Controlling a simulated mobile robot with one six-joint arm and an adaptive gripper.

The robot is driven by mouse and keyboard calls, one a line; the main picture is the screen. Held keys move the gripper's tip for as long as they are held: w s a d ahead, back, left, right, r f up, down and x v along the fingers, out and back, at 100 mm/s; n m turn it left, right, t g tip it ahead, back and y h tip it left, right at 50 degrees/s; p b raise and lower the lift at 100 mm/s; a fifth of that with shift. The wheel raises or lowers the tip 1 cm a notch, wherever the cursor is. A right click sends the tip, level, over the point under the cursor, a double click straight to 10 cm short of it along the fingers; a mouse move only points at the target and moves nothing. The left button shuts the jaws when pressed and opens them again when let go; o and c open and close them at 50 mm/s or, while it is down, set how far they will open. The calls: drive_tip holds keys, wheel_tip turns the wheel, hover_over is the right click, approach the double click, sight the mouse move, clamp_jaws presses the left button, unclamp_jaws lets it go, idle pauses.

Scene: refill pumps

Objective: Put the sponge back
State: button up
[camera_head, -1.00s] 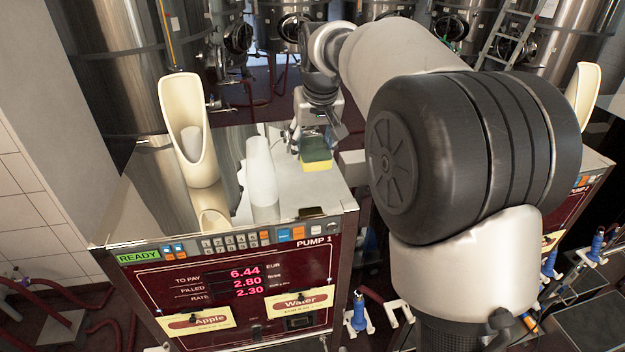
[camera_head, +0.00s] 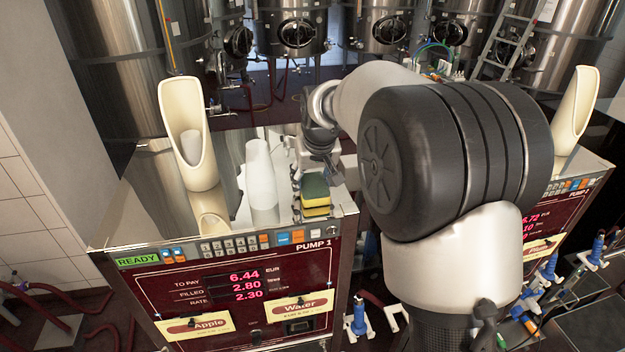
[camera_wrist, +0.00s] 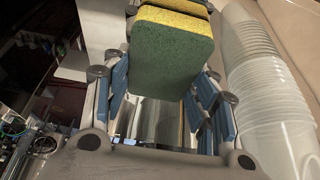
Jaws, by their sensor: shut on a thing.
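The sponge (camera_head: 316,187), green with a yellow layer, is in my gripper (camera_head: 317,178) close to the front right part of the pump's shiny metal top. In the wrist view the sponge (camera_wrist: 170,55) shows its green face between the blue-padded fingers of my gripper (camera_wrist: 158,80). A yellow edge lies along its far side. A second yellow band below the sponge in the head view looks like its reflection in the metal. I cannot tell whether the sponge touches the top.
A stack of clear cups (camera_head: 261,180) stands just left of my gripper; it also shows in the wrist view (camera_wrist: 265,95). A cream scoop-shaped holder (camera_head: 190,130) stands further left on Pump 1 (camera_head: 240,285). The top's front edge is close in front of the sponge.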

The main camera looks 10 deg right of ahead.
sight(317, 193)
drive_tip(key=o, duration=0.9)
drive_tip(key=shift+f, duration=0.15)
drive_tip(key=shift+o, duration=0.2)
drive_tip(key=shift+r, duration=0.5)
drive_tip(key=v, duration=1.1)
drive_tip(key=s, duration=2)
drive_tip(key=s+f, duration=0.3)
drive_tip(key=s, duration=0.3)
drive_tip(key=s+f, duration=0.4)
drive_tip(key=s, duration=0.3)
drive_tip(key=shift+s+f, duration=0.15)
drive_tip(key=shift+f, duration=0.1)
